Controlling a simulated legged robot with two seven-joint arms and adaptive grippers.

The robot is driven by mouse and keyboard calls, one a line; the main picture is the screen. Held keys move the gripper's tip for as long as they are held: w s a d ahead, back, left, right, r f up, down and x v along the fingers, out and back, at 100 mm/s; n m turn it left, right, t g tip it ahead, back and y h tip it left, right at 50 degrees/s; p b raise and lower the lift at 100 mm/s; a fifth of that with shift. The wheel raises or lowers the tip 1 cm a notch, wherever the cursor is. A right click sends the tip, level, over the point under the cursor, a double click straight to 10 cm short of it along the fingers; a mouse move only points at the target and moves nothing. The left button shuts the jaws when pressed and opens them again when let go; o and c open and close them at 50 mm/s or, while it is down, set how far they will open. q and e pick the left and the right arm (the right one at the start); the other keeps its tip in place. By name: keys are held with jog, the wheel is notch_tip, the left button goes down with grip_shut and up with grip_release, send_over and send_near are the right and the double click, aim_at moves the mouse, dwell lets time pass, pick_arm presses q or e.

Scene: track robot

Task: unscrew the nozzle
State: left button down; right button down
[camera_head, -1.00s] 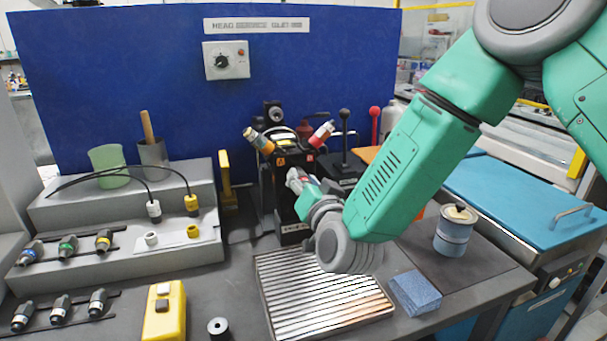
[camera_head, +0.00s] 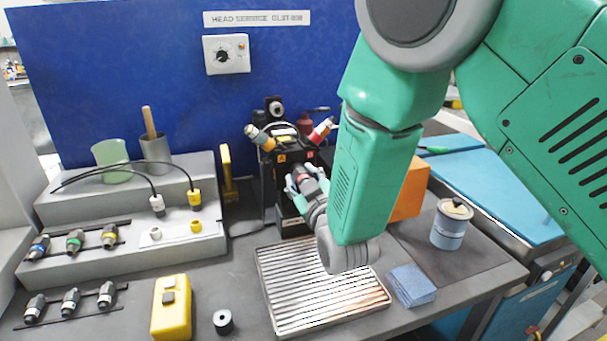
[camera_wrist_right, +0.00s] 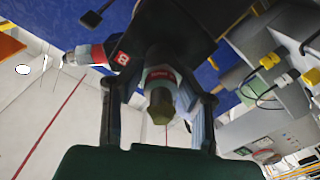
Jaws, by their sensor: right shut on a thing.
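The black service head (camera_head: 291,160) stands at the back of the bench against the blue panel. One nozzle with a yellow-orange band (camera_head: 259,138) angles out to its upper left, and one with a red band (camera_head: 321,131) to its upper right. My right gripper (camera_head: 307,183) is at the head's front, around a third, front nozzle, mostly hidden by the fingers. In the right wrist view this nozzle (camera_wrist_right: 160,100) has a red-marked grey collar and a brass-coloured hexagonal tip. My fingers (camera_wrist_right: 158,105) are on either side of it, shut on it. My left gripper is not in view.
A ribbed metal tray (camera_head: 300,290) lies under my right forearm. A grey stepped rack (camera_head: 120,255) with several nozzles is at left.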

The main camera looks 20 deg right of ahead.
aim_at(298, 170)
jog(key=c, duration=1.3)
grip_release()
jog(key=shift+s+a+f+n, duration=0.1)
jog(key=shift+a+f+n, duration=0.05)
jog(key=shift+f+n, duration=0.3)
jog(key=shift+o, duration=1)
jog(key=shift+w+f, duration=0.2)
jog(key=shift+w, duration=0.25)
jog(key=shift+s+r, duration=0.15)
jog(key=shift+r, duration=0.45)
jog(key=r, duration=0.8)
jog(key=shift+w+a+r, duration=0.1)
jog(key=shift+w+r, duration=0.15)
jog(key=shift+r, duration=0.15)
